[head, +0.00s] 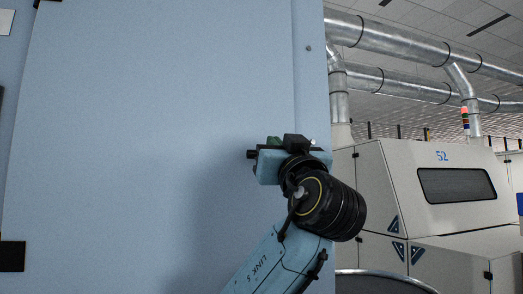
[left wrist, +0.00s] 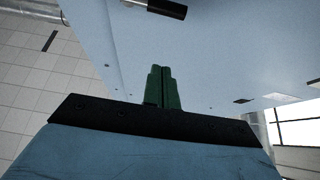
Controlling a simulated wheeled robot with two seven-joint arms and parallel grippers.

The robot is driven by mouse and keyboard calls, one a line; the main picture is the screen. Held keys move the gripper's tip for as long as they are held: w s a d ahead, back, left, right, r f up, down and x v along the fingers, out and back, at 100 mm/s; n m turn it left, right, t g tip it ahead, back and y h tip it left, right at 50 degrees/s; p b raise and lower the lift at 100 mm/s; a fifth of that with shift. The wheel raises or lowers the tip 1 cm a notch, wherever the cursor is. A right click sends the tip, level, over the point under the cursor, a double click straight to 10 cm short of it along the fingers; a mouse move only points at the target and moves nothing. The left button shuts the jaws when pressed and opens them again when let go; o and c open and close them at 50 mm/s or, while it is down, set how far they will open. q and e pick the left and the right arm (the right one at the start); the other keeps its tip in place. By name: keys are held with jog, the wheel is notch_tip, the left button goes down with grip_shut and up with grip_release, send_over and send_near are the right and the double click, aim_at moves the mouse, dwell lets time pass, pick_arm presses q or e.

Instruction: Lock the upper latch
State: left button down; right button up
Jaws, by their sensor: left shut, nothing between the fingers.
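A large pale blue panel (head: 150,120) fills the left and middle of the head view; it also shows in the left wrist view (left wrist: 220,60). My left gripper (head: 274,141) is in front of the panel near its right edge, partly hidden by my own wrist. In the left wrist view its green fingers (left wrist: 164,88) are shut together with nothing between them. A dark bar with a light metal end (left wrist: 160,7), possibly the latch, is cut off at the top of that view, apart from the fingertips. No latch can be made out in the head view. My right gripper is not in view.
A black fitting (head: 12,256) sits at the panel's lower left. A pale machine marked 52 or S2 (head: 430,190) stands behind at the right, under metal ducts (head: 400,45). The panel face left of my gripper is clear.

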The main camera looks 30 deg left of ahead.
pick_arm(q)
jog(key=shift+w+a, duration=0.1)
jog(key=p+x, duration=0.4)
jog(key=x, duration=0.6)
jog(key=shift+w+a+f+p, duration=0.1)
jog(key=shift+f+p, duration=0.1)
jog(key=shift+f, duration=0.85)
jog(key=shift+w+a+f+p, duration=0.1)
jog(key=shift+a+f+p, duration=0.05)
jog(key=shift+f, duration=0.9)
